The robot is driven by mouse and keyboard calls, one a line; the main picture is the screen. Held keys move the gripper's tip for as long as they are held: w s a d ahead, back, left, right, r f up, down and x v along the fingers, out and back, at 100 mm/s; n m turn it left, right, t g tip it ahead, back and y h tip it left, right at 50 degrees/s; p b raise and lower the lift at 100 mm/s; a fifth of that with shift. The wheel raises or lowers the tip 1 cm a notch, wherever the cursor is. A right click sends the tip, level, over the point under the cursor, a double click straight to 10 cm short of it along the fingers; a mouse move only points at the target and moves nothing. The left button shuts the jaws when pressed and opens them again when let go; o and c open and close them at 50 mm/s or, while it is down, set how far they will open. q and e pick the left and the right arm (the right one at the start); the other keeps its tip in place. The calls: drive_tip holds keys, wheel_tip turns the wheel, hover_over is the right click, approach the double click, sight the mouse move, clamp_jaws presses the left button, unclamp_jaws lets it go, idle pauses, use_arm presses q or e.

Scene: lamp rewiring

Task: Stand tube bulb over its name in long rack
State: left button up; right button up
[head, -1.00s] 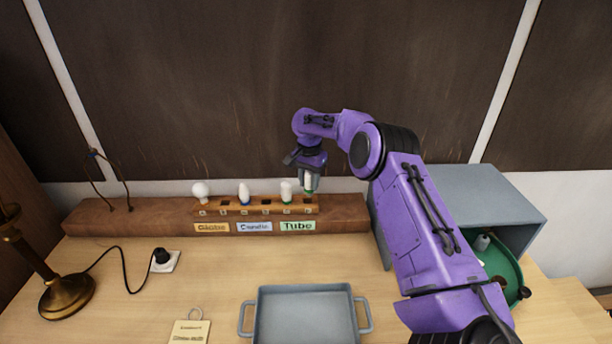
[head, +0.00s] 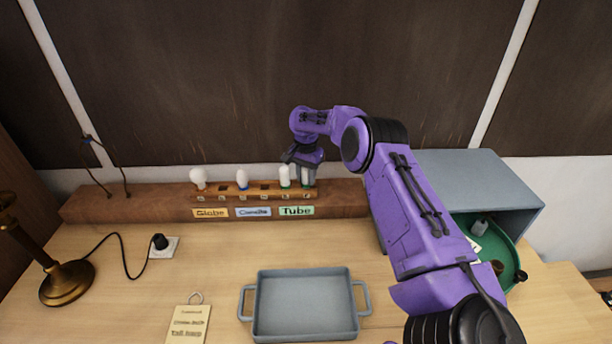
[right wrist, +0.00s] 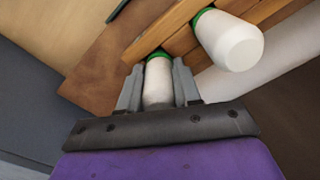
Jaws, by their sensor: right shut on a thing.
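The long wooden rack (head: 222,196) stands on a brown shelf block, with Globe, Candle and Tube (head: 296,211) name cards on the front below it. My right gripper (head: 305,176) is at the rack's right end, shut on a white tube bulb with a green base. That bulb shows between the fingers in the right wrist view (right wrist: 158,82), its green end at the rack's edge; I cannot tell how deep it sits. Another green-based tube bulb (head: 285,176) stands just left of it, above the Tube card. My left gripper is not in view.
A globe bulb (head: 198,178) and a blue-based candle bulb (head: 242,180) stand farther left in the rack. A grey tray (head: 305,333) lies in front. A grey box (head: 470,180) with a green round tray (head: 508,255) is at right. A brass lamp (head: 67,281) stands at left.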

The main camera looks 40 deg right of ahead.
drive_tip(key=shift+f, duration=0.15)
drive_tip(key=o, duration=1.1)
drive_tip(key=shift+r, duration=0.3)
wheel_tip(320, 180, up, 9)
drive_tip(key=shift+a+f+b, duration=0.1)
drive_tip(key=shift+b, duration=1.15)
drive_tip(key=shift+r, duration=0.5)
